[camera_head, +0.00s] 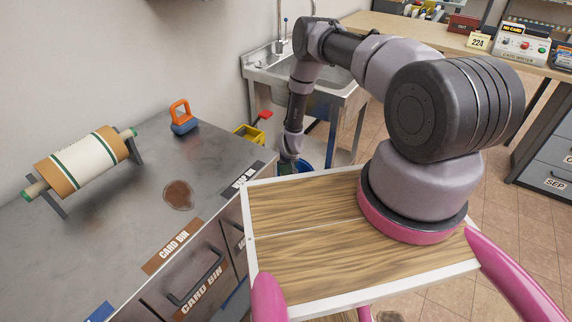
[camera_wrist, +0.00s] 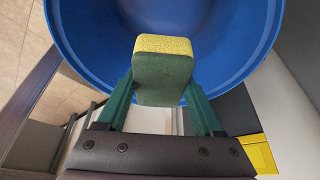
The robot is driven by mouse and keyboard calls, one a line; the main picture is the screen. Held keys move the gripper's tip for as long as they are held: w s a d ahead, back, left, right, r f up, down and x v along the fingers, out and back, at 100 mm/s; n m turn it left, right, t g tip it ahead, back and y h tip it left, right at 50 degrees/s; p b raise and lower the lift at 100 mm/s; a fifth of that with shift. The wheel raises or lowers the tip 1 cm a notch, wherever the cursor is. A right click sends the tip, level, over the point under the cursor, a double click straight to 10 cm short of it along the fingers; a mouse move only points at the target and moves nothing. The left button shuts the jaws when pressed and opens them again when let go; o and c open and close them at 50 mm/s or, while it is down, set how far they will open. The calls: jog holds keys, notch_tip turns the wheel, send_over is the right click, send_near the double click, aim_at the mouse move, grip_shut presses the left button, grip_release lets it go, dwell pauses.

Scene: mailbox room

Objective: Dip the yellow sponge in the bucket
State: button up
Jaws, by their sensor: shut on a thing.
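The sponge (camera_wrist: 163,72) is yellow on its top end with a green face, and shows in the wrist view between the two fingers of my gripper (camera_wrist: 164,92). My gripper is shut on it. The blue bucket (camera_wrist: 240,50) fills the upper part of the wrist view, with its open mouth and inside wall visible beyond the sponge. The sponge overlaps the bucket opening in that view; how deep it is cannot be told. In the head view the bucket (camera_head: 303,166) shows only in part behind the cabinet edge, beside my gripper (camera_head: 287,162); the sponge is hidden there.
A steel cabinet (camera_head: 140,205) with a paper roll (camera_head: 85,170) and an orange-handled tool (camera_head: 182,118) stands on the left. A yellow item (camera_head: 250,133) lies beyond it. A sink (camera_head: 300,80) stands behind the bucket. Tiled floor (camera_head: 375,130) is open to the right.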

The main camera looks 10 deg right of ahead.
jog(key=shift+f, duration=5.55)
